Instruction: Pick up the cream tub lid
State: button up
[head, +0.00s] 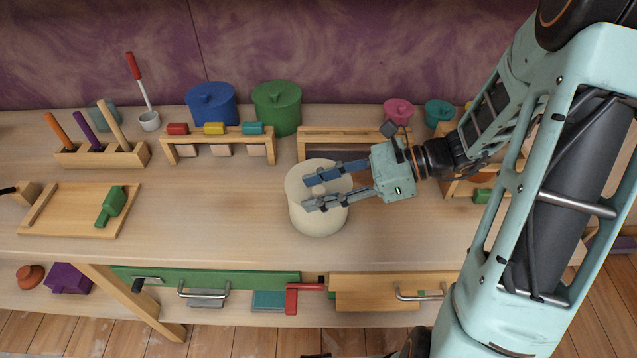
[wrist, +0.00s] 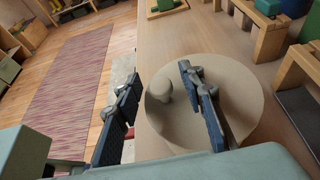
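The cream tub (head: 318,223) stands upright near the front of the wooden table. Its round cream lid (wrist: 243,95) lies on top, with a rounded knob (wrist: 160,89). My gripper (head: 306,194) reaches in from the right over the lid, and its two blue-grey fingers are spread apart. In the wrist view my gripper (wrist: 158,88) has one finger on each side of the knob, with gaps visible. I cannot tell whether the fingertips touch the lid.
Blue (head: 211,104) and green (head: 277,107) lidded pots stand at the back. A wooden tray (head: 75,211) with a green piece lies at left. The table between tray and tub is clear.

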grip_shut()
jog(key=shift+r, duration=0.25)
